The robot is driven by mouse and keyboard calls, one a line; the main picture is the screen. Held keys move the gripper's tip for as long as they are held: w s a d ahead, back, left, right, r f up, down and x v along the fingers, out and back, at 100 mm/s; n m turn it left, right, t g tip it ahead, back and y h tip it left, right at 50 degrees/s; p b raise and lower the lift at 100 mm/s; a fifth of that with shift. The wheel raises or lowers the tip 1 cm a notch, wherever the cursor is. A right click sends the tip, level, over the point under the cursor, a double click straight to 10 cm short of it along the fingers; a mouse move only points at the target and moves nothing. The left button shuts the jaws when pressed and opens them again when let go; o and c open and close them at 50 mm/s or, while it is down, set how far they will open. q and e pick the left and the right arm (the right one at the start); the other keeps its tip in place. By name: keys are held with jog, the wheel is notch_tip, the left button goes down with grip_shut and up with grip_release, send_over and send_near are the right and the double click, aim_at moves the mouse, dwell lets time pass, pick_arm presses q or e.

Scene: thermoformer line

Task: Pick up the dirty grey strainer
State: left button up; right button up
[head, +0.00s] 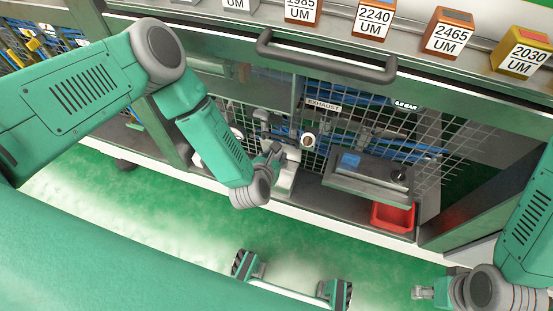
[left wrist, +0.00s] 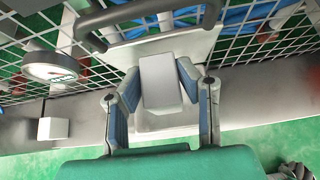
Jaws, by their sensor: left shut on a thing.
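My left gripper (head: 276,154) reaches into the lower bay of the machine, above its bottom ledge. In the left wrist view, the left gripper (left wrist: 160,76) has its two blue-padded fingers closed on the sides of a pale grey, box-shaped piece, which I take for the strainer (left wrist: 160,85). Dirt on it cannot be made out. A wider pale base shows behind and below it; I cannot tell whether they touch. In the head view the piece is mostly hidden by the gripper and wrist. My right gripper (head: 423,292) is at the lower right, away from the bay; its fingers are unclear.
A dark handle bar (head: 325,60) runs above the bay. Wire mesh (head: 445,150) and pipes stand behind. A grey box with a blue label (head: 365,178) and a red bin (head: 393,217) are to the right. A round gauge (left wrist: 50,67) is left of the gripper. Green floor lies in front.

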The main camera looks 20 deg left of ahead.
pick_arm(q)
jog(key=s+p, duration=0.3)
jog(key=s, duration=1.6)
jog(key=shift+a+f, duration=0.3)
jog(key=shift+a, duration=0.05)
